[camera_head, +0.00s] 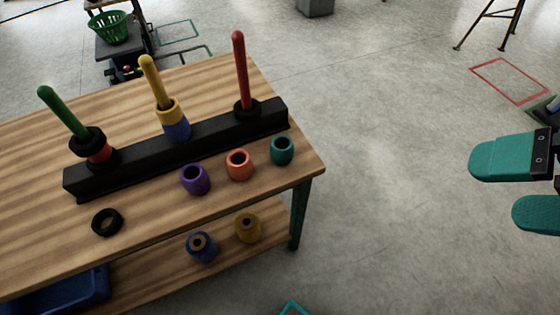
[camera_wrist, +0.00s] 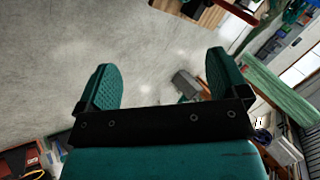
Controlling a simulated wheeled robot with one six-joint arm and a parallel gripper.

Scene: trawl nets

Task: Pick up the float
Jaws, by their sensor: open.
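Several hollow floats stand on the wooden table: a purple float (camera_head: 195,180), an orange float (camera_head: 239,165) and a teal float (camera_head: 282,150), in a row along the front right edge. A black ring (camera_head: 107,222) lies flat to their left. A blue float (camera_head: 201,247) and a yellow float (camera_head: 247,228) stand on the lower shelf. The pictures do not show which one is meant. My gripper (camera_head: 503,188), with teal fingers, is open and empty at the right, well away from the table. Its spread fingers also show in the wrist view (camera_wrist: 160,65).
A black rack (camera_head: 205,140) on the table (camera_head: 40,225) bears green, yellow and red pegs, with rings or floats around their bases. A blue tray (camera_head: 60,292) sits lower left. A basket (camera_head: 109,27) stands behind.

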